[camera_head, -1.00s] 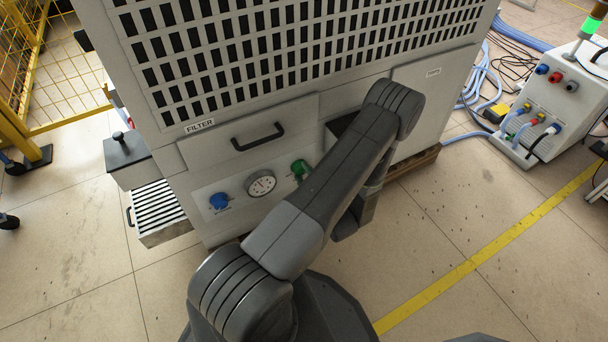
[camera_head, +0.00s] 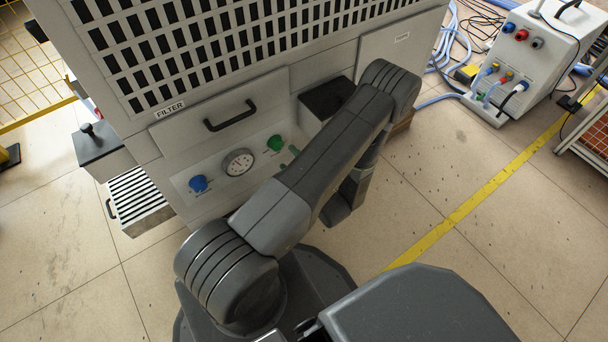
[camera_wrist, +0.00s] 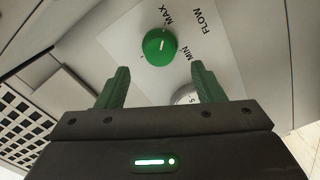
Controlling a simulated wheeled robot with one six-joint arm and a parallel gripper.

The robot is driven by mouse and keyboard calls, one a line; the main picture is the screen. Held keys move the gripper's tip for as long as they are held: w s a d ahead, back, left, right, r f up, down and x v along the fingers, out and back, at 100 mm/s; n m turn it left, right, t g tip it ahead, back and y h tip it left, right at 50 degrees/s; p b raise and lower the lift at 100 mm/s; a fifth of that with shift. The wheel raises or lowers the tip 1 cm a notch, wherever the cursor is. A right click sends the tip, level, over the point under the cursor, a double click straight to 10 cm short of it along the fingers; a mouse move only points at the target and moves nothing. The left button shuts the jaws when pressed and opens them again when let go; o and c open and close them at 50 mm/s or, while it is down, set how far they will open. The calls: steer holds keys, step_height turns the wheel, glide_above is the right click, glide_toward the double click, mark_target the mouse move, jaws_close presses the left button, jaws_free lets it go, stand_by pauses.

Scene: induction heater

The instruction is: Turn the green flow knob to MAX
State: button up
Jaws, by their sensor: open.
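The green flow knob (camera_head: 275,143) is on the machine's front panel, right of the gauge. In the wrist view the green knob (camera_wrist: 159,45) lies just beyond the fingertips, between their lines. It carries a short white mark, and the words MAX, MIN and FLOW are printed beside it. The mark does not clearly point at either MAX or MIN. My gripper (camera_wrist: 160,68) is open, with green fingers spread apart and nothing between them. The fingers look clear of the knob. In the head view my arm hides most of the gripper.
A round gauge (camera_head: 239,162) and a blue knob (camera_head: 198,184) sit left of the green knob. A drawer with a black handle (camera_head: 230,116) is above them.

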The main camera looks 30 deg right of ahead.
mark_target(278, 147)
steer(key=s+p, duration=0.1)
steer(key=s, duration=0.7)
steer(key=shift+s+d, duration=0.15)
steer(key=shift+d, duration=0.2)
steer(key=w, duration=0.4)
steer(key=w+b, duration=0.1)
steer(key=w, duration=0.4)
steer(key=w+a+b, duration=0.1)
steer(key=w, duration=0.4)
steer(key=shift+s, duration=0.2)
